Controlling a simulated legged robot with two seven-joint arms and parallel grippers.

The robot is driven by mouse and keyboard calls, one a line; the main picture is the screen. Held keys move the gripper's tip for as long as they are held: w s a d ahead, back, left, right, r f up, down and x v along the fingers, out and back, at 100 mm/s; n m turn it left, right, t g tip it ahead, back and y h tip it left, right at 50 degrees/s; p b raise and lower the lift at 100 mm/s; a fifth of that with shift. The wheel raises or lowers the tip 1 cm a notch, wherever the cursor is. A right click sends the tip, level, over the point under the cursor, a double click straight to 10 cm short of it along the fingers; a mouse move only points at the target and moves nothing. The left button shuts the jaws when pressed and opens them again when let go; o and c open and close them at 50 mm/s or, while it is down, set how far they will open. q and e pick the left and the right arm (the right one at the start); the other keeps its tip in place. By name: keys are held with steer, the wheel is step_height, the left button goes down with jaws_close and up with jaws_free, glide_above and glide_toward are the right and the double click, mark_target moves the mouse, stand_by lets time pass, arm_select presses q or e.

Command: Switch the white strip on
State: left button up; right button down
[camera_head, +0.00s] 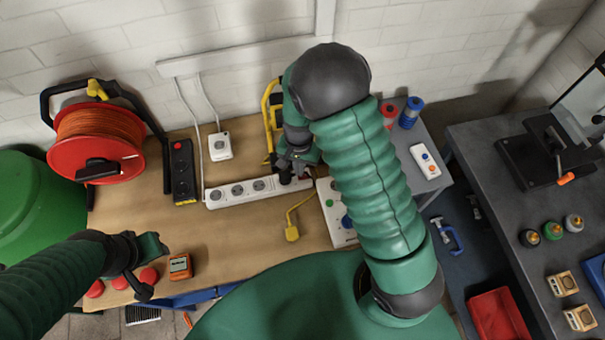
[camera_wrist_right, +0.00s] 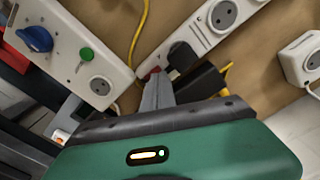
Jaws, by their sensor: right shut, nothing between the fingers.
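The white strip (camera_head: 238,191) lies on the wooden bench in the head view, with several round sockets in a row. It also shows in the wrist view (camera_wrist_right: 205,28), with a black plug (camera_wrist_right: 181,56) at its near end. A small red switch (camera_wrist_right: 149,73) shows at that end, partly hidden by the gripper. My right gripper (camera_head: 296,168) is over the strip's right end. In the wrist view its shut, empty fingers (camera_wrist_right: 158,88) are right beside the red switch; I cannot tell whether they touch it. My left gripper (camera_head: 147,270) is over the bench's front left, its jaws unclear.
A white panel (camera_head: 334,196) with a green button and blue knob lies right of the strip. A black strip (camera_head: 182,168), white socket box (camera_head: 220,146) and orange cable reel (camera_head: 98,143) stand left.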

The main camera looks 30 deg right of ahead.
steer(key=shift+f+b, duration=0.6)
steer(key=shift+f, duration=0.25)
stand_by(0.6)
step_height(320, 180, up, 3)
steer(key=p, duration=0.3)
step_height(320, 180, up, 4)
steer(key=p, duration=0.3)
steer(key=shift+r+p, duration=0.1)
steer(key=shift+p, duration=0.2)
